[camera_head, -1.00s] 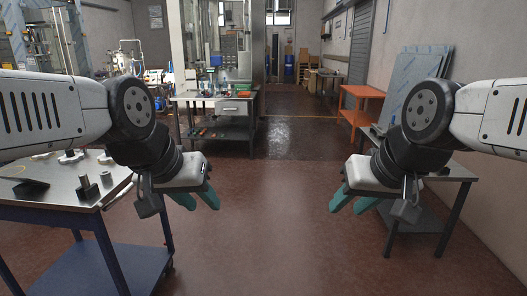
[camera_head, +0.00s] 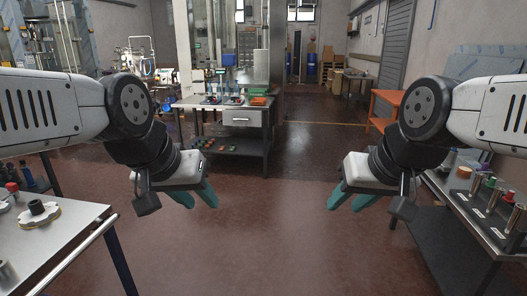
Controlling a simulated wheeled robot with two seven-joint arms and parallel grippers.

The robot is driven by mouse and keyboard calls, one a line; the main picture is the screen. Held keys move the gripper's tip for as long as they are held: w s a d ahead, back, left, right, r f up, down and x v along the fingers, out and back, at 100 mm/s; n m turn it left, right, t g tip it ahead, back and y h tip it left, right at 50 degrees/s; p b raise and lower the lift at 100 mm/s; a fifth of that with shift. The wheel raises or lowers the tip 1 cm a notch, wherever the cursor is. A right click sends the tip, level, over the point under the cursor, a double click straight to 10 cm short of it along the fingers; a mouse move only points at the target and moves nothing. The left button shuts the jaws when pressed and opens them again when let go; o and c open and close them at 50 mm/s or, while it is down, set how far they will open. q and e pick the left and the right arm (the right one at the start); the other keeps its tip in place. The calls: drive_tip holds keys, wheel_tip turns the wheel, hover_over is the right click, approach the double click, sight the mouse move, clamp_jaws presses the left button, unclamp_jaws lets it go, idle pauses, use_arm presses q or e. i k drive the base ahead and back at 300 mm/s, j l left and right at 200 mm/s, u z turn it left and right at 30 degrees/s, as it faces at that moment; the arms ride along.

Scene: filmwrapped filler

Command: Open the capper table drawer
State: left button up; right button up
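A metal workbench (camera_head: 200,103) stands ahead, left of centre, with several small items on its top. A light grey drawer (camera_head: 241,118) with a small handle sits under its top at the right; it looks shut. I take this for the capper table. My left gripper (camera_head: 196,197) hangs in mid-air at left of centre, its teal fingers apart and nothing between them. My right gripper (camera_head: 350,199) hangs at right of centre, also with teal fingers apart and empty. Both are far from the drawer.
A side table (camera_head: 60,240) with metal parts is at the near left. A dark table (camera_head: 468,215) holding several cylinders is at the near right. An orange table (camera_head: 388,108) stands farther back on the right. The reddish floor (camera_head: 275,235) between them is clear.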

sight(232, 117)
drive_tip(key=i+u, duration=0.1)
drive_tip(key=i, duration=1.95)
drive_tip(key=i+j+u, duration=0.3)
drive_tip(key=i, duration=0.45)
drive_tip(key=i+l+u, duration=0.1)
drive_tip(key=i+u, duration=0.2)
drive_tip(key=i, duration=0.45)
drive_tip(key=i+l+u, duration=0.3)
drive_tip(key=i, duration=0.45)
drive_tip(key=i+z, duration=0.25)
drive_tip(key=i, duration=0.15)
drive_tip(key=i+j+z, duration=0.2)
drive_tip(key=i, duration=0.15)
drive_tip(key=i+j+z, duration=0.25)
drive_tip(key=i, duration=0.15)
